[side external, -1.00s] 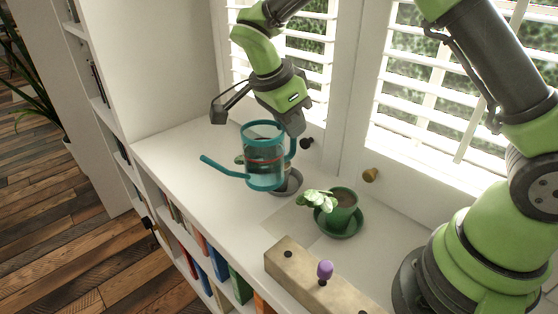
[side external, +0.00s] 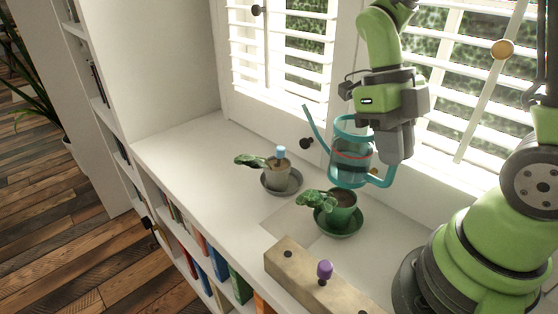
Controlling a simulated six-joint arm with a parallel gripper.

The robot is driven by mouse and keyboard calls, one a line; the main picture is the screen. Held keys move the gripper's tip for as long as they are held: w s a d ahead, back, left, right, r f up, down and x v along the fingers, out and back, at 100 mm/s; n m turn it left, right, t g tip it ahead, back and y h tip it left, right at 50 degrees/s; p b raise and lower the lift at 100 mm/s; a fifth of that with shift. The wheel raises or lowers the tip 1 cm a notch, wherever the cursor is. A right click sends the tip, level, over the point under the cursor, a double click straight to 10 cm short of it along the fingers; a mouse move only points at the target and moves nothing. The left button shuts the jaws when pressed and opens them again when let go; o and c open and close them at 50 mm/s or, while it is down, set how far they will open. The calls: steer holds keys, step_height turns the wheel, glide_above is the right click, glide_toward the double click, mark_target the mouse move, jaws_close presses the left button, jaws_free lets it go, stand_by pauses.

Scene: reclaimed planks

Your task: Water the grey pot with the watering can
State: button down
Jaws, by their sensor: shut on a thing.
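The watering can (side external: 350,170) is clear with teal trim and a red line around its body. It hangs in the air above and behind the green pot (side external: 343,216), its spout pointing up and to the left. My gripper (side external: 393,160) is shut on the can's handle at its right side; the fingertips are partly hidden. The grey pot (side external: 279,173) stands upright on a grey saucer (side external: 268,187), left of the can and clear of it. It holds a leafy plant and a light-blue-topped peg (side external: 280,152).
The green pot stands on a green saucer (side external: 352,232). A wooden block (side external: 290,265) with holes and a purple peg (side external: 324,270) lies at the front. Shutters and knobs line the back. The white top (side external: 190,155) is clear at left.

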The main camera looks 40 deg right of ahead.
mark_target(373, 141)
steer(key=shift+w, duration=0.1)
steer(key=shift+w+r+g, duration=0.3)
steer(key=shift+w+g, duration=0.55)
steer(key=shift+g, duration=0.05)
steer(key=shift+w+r+g, duration=0.25)
steer(key=shift+w+g, duration=0.55)
steer(key=shift+g, duration=0.1)
steer(key=shift+w+g, duration=0.25)
steer(key=shift+g, duration=0.05)
steer(key=shift+w, duration=0.25)
steer(key=shift+w+r+g, duration=0.1)
steer(key=shift+w+g, duration=0.2)
steer(key=shift+w+r+p, duration=0.1)
steer(key=shift+w+p, duration=0.15)
steer(key=shift+p, duration=0.1)
stand_by(0.5)
